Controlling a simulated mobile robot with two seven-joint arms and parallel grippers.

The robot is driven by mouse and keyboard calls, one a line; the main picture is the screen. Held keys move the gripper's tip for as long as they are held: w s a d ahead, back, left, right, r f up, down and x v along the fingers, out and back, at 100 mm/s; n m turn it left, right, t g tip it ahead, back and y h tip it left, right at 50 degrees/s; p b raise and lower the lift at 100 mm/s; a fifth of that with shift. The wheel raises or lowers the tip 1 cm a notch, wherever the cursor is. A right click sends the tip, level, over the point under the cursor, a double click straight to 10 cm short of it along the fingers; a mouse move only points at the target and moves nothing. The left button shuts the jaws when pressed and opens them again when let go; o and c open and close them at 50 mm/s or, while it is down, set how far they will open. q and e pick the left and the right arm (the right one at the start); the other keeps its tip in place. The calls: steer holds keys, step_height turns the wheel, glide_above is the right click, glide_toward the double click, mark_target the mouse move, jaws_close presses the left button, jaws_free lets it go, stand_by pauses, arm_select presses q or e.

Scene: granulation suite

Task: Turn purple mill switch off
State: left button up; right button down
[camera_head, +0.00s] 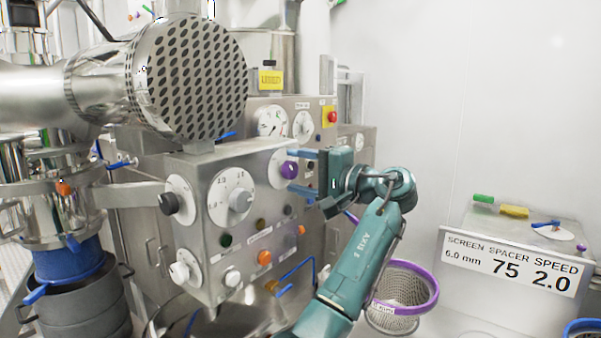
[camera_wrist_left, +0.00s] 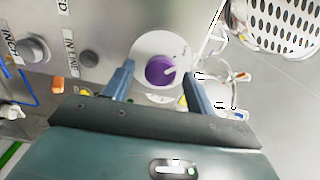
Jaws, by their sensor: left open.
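The purple mill switch (camera_head: 289,170) is a round knob on a white dial (camera_head: 276,170), on the steel control panel's right face. In the left wrist view the gripper (camera_wrist_left: 158,69) has one finger on each side of the knob, with visible gaps, so no grip shows. My right gripper is not in view.
The panel also holds a large grey knob (camera_head: 241,200), an orange button (camera_head: 265,257) and several other controls. A perforated steel drum (camera_head: 205,75) hangs above. A purple-rimmed basket (camera_head: 433,292) stands below right, near a box with a sign (camera_head: 512,264).

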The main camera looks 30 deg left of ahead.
arm_select(q)
steer(key=s+d+b, duration=0.1)
steer(key=d+b, duration=0.1)
steer(key=d, duration=1.1)
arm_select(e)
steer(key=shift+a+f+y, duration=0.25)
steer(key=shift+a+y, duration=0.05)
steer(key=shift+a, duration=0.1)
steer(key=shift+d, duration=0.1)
